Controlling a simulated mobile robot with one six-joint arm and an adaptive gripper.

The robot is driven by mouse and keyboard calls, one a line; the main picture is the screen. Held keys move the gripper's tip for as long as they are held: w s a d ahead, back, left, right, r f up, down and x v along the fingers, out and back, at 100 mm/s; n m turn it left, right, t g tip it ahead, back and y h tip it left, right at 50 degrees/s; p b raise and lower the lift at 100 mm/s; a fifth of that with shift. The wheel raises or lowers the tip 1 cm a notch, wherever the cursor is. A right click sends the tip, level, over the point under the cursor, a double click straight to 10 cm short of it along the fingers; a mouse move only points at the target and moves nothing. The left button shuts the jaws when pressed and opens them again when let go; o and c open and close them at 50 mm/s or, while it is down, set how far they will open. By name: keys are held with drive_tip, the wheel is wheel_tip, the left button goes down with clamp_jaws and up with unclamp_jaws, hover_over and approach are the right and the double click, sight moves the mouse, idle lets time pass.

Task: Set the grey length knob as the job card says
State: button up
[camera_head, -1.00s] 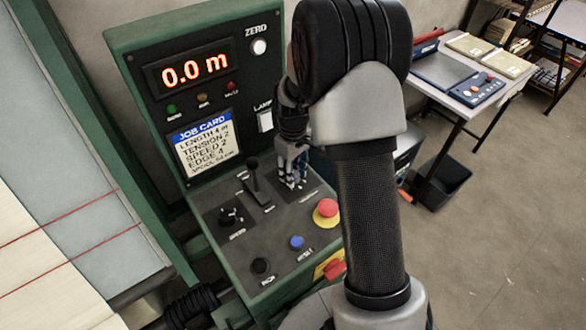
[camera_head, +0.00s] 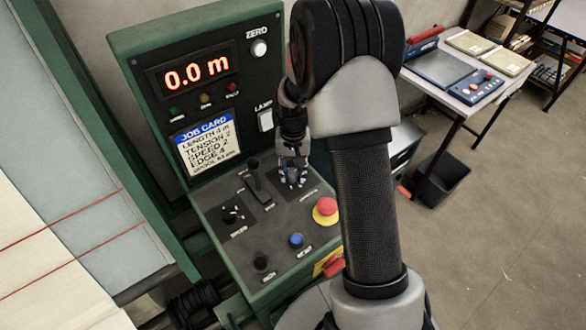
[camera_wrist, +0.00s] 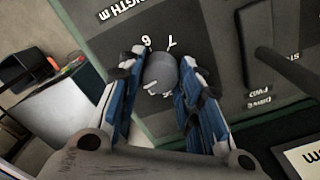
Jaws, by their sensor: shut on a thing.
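The grey length knob (camera_wrist: 163,72) sits on the dark panel in the wrist view, beside the upside-down label LENGTH M (camera_wrist: 126,8). My gripper (camera_wrist: 157,80) has its blue-sided fingers on either side of the knob and is shut on it. A white line on the knob points to the lower left of that view. Some scale marks show around it; others are hidden by the fingers. In the head view my gripper (camera_head: 293,174) reaches down to the panel and hides the knob. The job card (camera_head: 207,147) reads LENGTH 4 m.
The display (camera_head: 197,73) reads 0.0 m. A black lever (camera_head: 254,172) stands just left of my gripper. A speed knob (camera_head: 231,214), red mushroom button (camera_head: 325,208) and blue button (camera_head: 296,240) are on the same green console (camera_head: 125,45).

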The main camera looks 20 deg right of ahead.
sight(293, 172)
drive_tip(key=shift+m, duration=0.6)
drive_tip(key=o, duration=1.1)
drive_tip(key=shift+r, duration=0.15)
wheel_tip(293, 172, up, 12)
drive_tip(key=shift+f, duration=0.1)
